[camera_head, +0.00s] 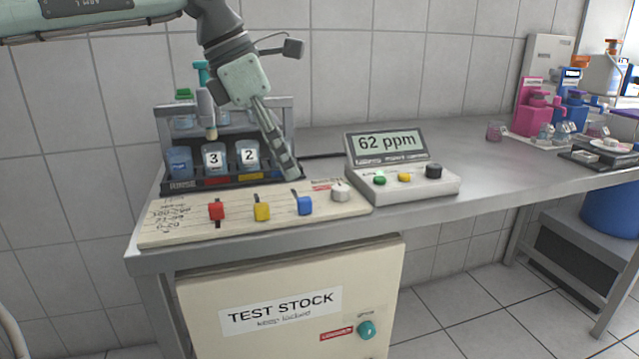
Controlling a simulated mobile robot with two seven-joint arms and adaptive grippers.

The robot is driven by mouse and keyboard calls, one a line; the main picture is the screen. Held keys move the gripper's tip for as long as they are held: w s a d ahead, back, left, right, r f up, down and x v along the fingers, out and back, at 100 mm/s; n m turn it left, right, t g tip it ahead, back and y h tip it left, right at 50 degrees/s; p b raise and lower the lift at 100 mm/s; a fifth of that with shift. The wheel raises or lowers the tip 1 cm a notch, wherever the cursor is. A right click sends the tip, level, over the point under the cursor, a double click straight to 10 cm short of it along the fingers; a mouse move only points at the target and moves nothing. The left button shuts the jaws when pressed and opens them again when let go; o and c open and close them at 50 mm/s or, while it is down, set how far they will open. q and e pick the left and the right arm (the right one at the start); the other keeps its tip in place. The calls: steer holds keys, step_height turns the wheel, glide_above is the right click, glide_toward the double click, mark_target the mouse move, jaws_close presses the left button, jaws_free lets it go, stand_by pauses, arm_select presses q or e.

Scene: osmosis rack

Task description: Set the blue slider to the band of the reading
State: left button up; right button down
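The blue slider (305,205) sits on a cream panel (185,235) at the front of the bench. Its dark slot shows behind it, so it stands toward the near end. The panel carries faint lines and handwritten text at its left, too small to read surely. The display (388,143) on the grey meter reads 62 ppm. My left gripper (288,168) points down behind the blue slider, near the rack's right end, apart from the slider. Its two fingers look close together with nothing between them. My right gripper is not in view.
A red slider (216,210), a yellow slider (262,211) and a white knob (340,191) share the panel. A rack (289,110) with numbered jars stands behind. The meter base (405,190) has buttons and a black knob.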

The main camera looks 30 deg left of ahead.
mark_target(302, 198)
arm_select(q)
steer(key=x, duration=0.6)
steer(key=shift+s, duration=0.2)
steer(key=shift+w+d+f, duration=0.2)
steer(key=shift+w+f, duration=0.05)
steer(key=shift+f, duration=0.35)
jaws_close()
